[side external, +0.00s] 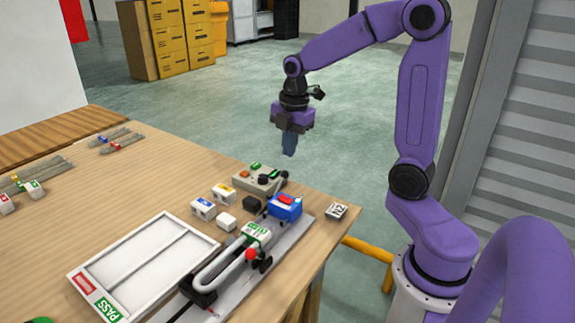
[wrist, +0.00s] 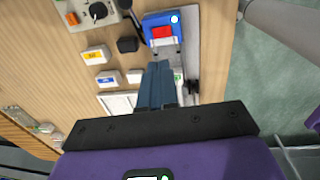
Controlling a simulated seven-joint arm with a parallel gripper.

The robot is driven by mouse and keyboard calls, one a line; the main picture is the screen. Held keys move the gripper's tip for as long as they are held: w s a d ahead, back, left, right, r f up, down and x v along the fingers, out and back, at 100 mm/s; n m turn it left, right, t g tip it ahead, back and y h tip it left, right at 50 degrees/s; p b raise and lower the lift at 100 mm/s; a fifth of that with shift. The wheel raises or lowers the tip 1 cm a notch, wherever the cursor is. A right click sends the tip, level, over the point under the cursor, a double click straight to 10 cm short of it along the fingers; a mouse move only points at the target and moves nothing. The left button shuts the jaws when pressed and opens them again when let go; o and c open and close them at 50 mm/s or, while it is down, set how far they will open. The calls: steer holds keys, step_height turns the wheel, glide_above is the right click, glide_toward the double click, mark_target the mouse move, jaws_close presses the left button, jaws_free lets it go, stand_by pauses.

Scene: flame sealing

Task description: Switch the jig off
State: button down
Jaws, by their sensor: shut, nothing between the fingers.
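The jig is a long grey base (side external: 293,246) at the table's right edge, carrying a white-and-green labelled part (side external: 256,234) and a red ball knob (side external: 251,254). A blue box (side external: 285,207) with a red switch-like patch on top sits at its far end. The wrist view also shows this blue box (wrist: 148,24), its red patch (wrist: 162,32) and a pale round spot. I cannot tell the switch position. My gripper (side external: 289,152) is shut and empty, pointing down above and behind the table's far right corner. Its fingers (wrist: 160,66) overlap part of the jig in the wrist view.
A grey control box (side external: 260,178) with a green button, an orange button and a black knob stands behind the blue box. Small labelled blocks (side external: 203,208), a black block (side external: 253,203) and a white tray (side external: 212,229) lie left. A dice-like block (side external: 336,211) sits right.

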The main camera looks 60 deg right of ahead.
mark_target(287, 200)
steer(key=shift+w, duration=0.1)
steer(key=f, duration=0.4)
steer(key=w+f, duration=0.1)
steer(key=f, duration=0.8)
steer(key=shift+w+f, duration=0.35)
steer(key=shift+f, duration=0.05)
steer(key=shift+f, duration=0.2)
steer(key=shift+s+f, duration=0.1)
steer(key=shift+s, duration=0.75)
